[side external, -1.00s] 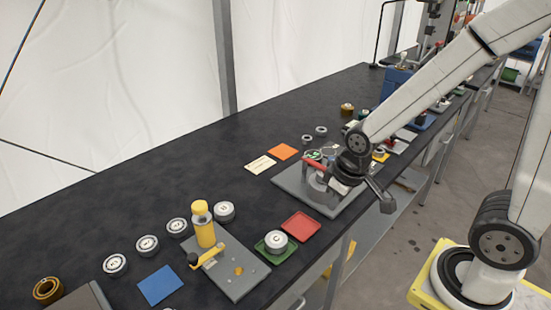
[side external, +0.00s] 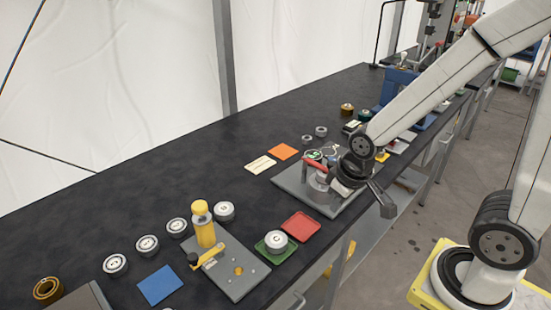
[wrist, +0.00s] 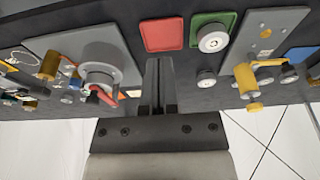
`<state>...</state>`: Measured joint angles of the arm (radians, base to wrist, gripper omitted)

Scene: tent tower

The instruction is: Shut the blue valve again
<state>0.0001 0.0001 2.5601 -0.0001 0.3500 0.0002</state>
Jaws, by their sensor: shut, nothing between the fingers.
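I cannot pick out a blue valve for certain in either view. In the side view a grey plate (side external: 290,183) carries a silver round fitting with a red handle (side external: 314,164) over it; my wrist partly covers this plate. In the wrist view the silver round fitting (wrist: 99,74) and the red handle (wrist: 103,96) show left of my fingers. My gripper (wrist: 158,64) is shut and empty, apart from the fitting in that view.
A second grey plate (side external: 240,283) holds a yellow bottle-shaped part (side external: 204,228) and a yellow lever (side external: 207,257). A red tray (side external: 301,225) and a green tray (side external: 261,248) with a silver disc lie between the plates. The bench's back left is clear.

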